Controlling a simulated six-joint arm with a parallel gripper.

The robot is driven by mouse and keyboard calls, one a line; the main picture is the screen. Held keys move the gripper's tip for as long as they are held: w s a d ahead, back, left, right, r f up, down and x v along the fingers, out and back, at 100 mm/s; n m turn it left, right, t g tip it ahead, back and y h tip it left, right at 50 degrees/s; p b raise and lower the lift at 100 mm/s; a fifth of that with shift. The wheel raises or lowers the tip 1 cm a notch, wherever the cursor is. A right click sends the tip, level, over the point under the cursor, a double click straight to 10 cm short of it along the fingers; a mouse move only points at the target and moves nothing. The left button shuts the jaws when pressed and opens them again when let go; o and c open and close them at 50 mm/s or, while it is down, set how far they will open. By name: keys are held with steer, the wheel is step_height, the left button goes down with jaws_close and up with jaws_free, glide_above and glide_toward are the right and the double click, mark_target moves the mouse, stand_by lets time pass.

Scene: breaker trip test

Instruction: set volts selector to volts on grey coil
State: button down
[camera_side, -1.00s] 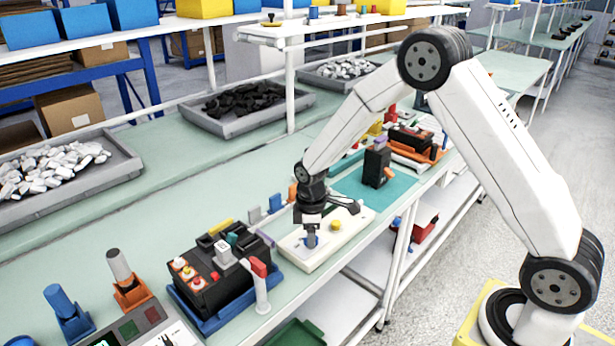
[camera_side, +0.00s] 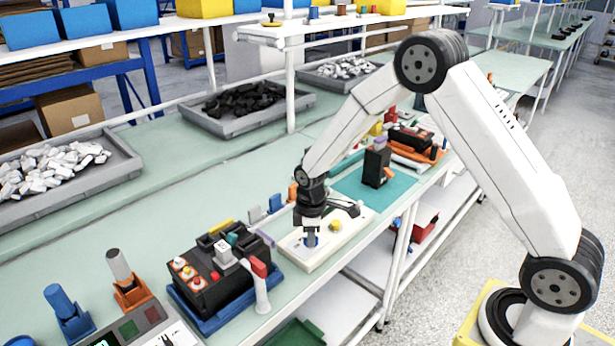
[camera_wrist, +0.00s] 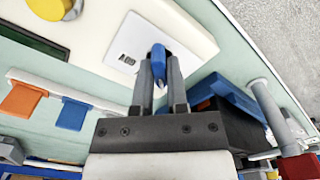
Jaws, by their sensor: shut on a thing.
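A blue selector knob (camera_wrist: 157,58) stands on a white label plate (camera_wrist: 128,42) on a cream panel (camera_wrist: 200,40). In the side view the knob (camera_side: 311,241) shows small between my fingers, on the cream panel (camera_side: 296,262). My gripper (camera_wrist: 160,88) is shut on the knob, with one grey finger on each side of it; it points down at the panel in the side view (camera_side: 311,236). I cannot pick out a grey coil for certain.
A yellow button (camera_side: 335,225) sits on the same panel. A black unit with red and white buttons (camera_side: 215,270) in a blue tray stands close left, with a red-topped white lever (camera_side: 260,285) beside it. A teal mat (camera_side: 350,187) lies to the right.

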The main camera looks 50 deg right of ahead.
steer(key=shift+m, duration=0.3)
steer(key=m, duration=0.4)
steer(key=shift+m, duration=2)
steer(key=c, duration=0.6)
jaws_free()
steer(key=shift+c, duration=0.2)
steer(key=shift+r, duration=0.15)
steer(key=shift+r, duration=3.75)
